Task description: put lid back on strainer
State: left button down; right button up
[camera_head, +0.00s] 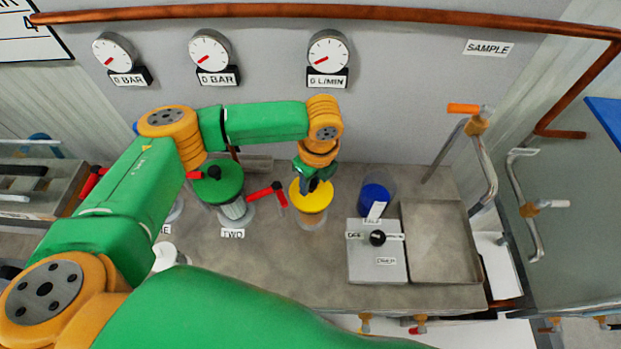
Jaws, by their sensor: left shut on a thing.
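The yellow lid (310,200) is at the middle of the bench, over a clear round body that I take to be the strainer (311,221). My left gripper (315,184) points down at the lid's top and is shut on it; its fingertips are small and dark here. The lid looks level and lined up with the clear body, but I cannot tell whether it is seated or held slightly above. My right gripper is not in view.
A green-topped unit (218,183) labelled TWO and a red-handled valve (270,192) stand left of the strainer. A clear cup with blue contents (375,196), a grey box with a black knob (377,264) and a metal tray (440,244) are right.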

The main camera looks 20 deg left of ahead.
pick_arm(q)
jog(key=shift+c, duration=0.2)
grip_release()
dwell(0.3)
jog(key=shift+r, duration=0.1)
notch_tip(320, 180, up, 2)
jog(key=p, duration=0.3)
jog(key=shift+r, duration=0.15)
jog(key=shift+r+p, duration=0.85)
jog(key=shift+r, duration=1.4)
grip_shut()
